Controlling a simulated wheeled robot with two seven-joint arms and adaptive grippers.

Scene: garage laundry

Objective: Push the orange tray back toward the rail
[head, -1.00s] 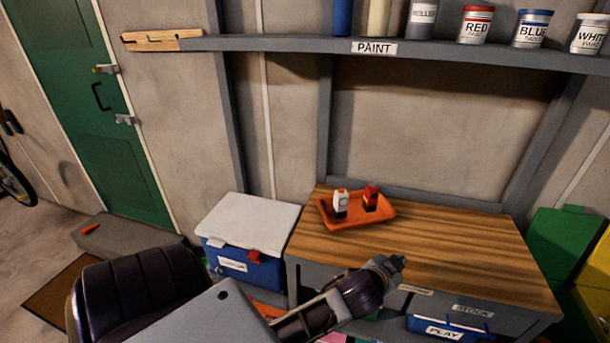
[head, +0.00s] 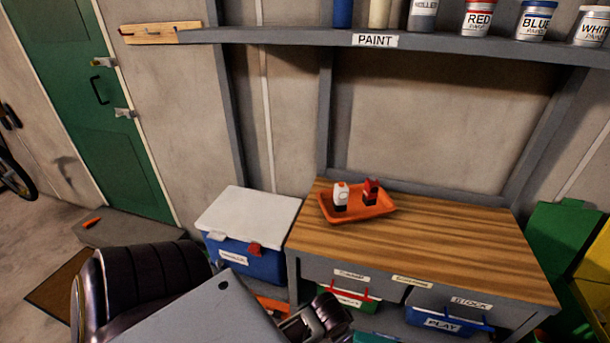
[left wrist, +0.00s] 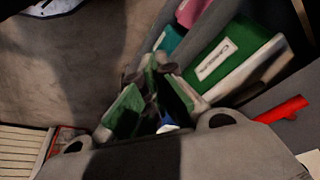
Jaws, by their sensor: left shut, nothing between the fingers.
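The orange tray (head: 336,218) lies on the wooden worktop (head: 440,247), toward its back left. A white bottle (head: 340,197) with an orange cap and a red bottle (head: 370,190) stand upright in it. The grey rail (head: 440,191) runs along the worktop's back edge; the tray's rear is close to it, but I cannot tell whether they touch. My left gripper (left wrist: 152,68) is shut and empty in the left wrist view, away from the tray. Its fingers are not clear in the head view, where my arm is low in front of the bench. My right gripper is not in view.
A blue cooler (head: 262,262) with a white lid stands left of the bench. Labelled bins, including a blue one (head: 437,322), sit under the worktop. A paint shelf (head: 290,40) hangs above. Green and yellow bins (head: 565,250) stand at right. Most of the worktop is clear.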

